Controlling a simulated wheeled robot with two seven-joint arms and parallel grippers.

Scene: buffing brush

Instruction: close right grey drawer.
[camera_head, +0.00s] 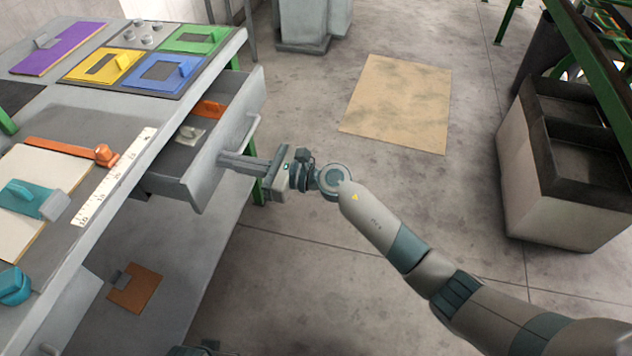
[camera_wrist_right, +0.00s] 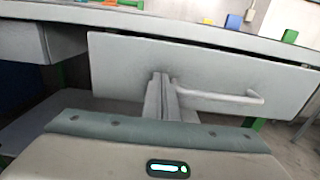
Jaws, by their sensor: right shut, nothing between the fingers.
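The right grey drawer (camera_head: 223,145) stands pulled out from under the workbench, with an orange piece and a light grey piece inside it. Its front panel (camera_wrist_right: 120,72) and bar handle (camera_wrist_right: 225,98) show in the right wrist view. My right gripper (camera_head: 222,158) is shut and empty, with its fingertips at the drawer front, beside the handle's near end. In the wrist view its fingers (camera_wrist_right: 160,85) point at the panel left of the handle; whether they touch it I cannot tell.
The workbench top (camera_head: 110,120) holds a ruler (camera_head: 113,177), colored blocks and boards. A second drawer (camera_wrist_right: 28,42) is at the left in the wrist view. A grey bin (camera_head: 565,170) stands at the right. The floor beside the bench is largely clear, with a tan mat (camera_head: 400,103).

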